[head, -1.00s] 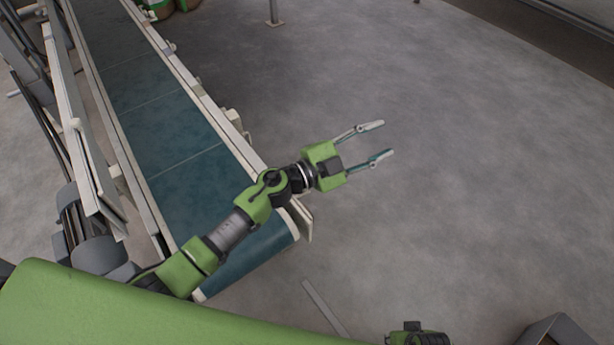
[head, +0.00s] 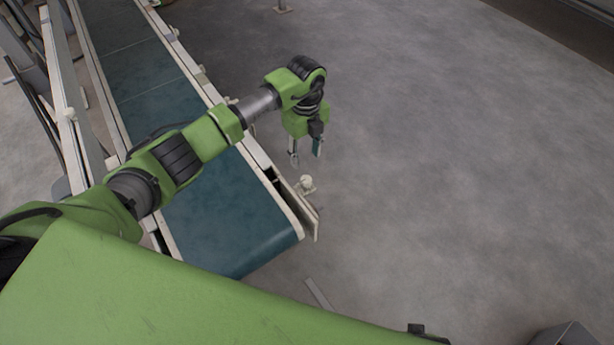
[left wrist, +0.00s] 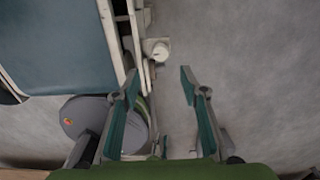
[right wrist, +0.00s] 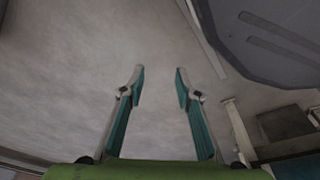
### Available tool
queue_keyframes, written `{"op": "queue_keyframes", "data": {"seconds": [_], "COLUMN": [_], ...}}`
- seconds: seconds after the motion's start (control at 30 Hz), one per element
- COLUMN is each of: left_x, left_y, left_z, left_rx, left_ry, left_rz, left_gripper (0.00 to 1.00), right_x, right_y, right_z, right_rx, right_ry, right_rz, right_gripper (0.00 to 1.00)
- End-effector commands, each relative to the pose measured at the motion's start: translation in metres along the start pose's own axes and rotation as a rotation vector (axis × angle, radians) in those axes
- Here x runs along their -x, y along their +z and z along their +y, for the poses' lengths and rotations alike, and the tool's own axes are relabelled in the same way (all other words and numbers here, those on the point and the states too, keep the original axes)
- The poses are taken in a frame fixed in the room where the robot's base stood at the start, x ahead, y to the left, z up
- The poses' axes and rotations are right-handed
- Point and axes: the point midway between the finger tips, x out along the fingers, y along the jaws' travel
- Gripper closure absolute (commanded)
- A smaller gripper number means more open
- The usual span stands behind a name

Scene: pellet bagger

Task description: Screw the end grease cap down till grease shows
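The end grease cap (head: 306,184) is a small pale round knob on the conveyor's right side, near its front end. It also shows in the left wrist view (left wrist: 157,50), just beyond and between the fingertips. My left gripper (head: 305,157) points down just behind the cap in the head view. No grease can be made out at this size. My right gripper (right wrist: 159,72) is open and empty over bare floor in the right wrist view.
The conveyor with its teal belt (head: 225,210) and pale side rails lies under my left arm. An end plate (head: 309,215) stands close to the cap. Other pale fittings (head: 201,76) sit farther along the rail. The floor (head: 450,180) to the right is clear.

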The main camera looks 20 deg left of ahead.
Motion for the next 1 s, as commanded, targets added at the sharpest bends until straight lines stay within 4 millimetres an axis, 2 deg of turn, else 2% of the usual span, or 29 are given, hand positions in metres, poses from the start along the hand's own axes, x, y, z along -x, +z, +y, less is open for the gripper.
{"op": "queue_keyframes", "data": {"seconds": [0.03,0.2,0.4,0.7,1.0], "left_x": [-0.013,-0.051,-0.089,-0.112,-0.113], "left_y": [-0.001,-0.002,-0.002,-0.001,-0.002], "left_z": [0.000,0.000,0.000,-0.001,-0.001], "left_rx": [0.002,0.001,-0.001,-0.002,-0.003], "left_ry": [0.002,0.001,0.000,-0.003,-0.004], "left_rz": [0.003,0.004,0.004,0.002,0.002], "left_gripper": [0.60,0.60,0.60,0.60,0.60], "right_x": [0.003,0.022,0.049,0.073,0.076], "right_y": [-0.004,-0.019,-0.034,-0.044,-0.045], "right_z": [0.000,0.002,0.003,0.005,0.005], "right_rx": [-0.001,-0.003,-0.006,-0.008,-0.009], "right_ry": [0.001,0.002,0.005,0.007,0.007], "right_rz": [0.007,0.020,0.035,0.046,0.047], "right_gripper": [0.69,0.69,0.69,0.69,0.69]}}
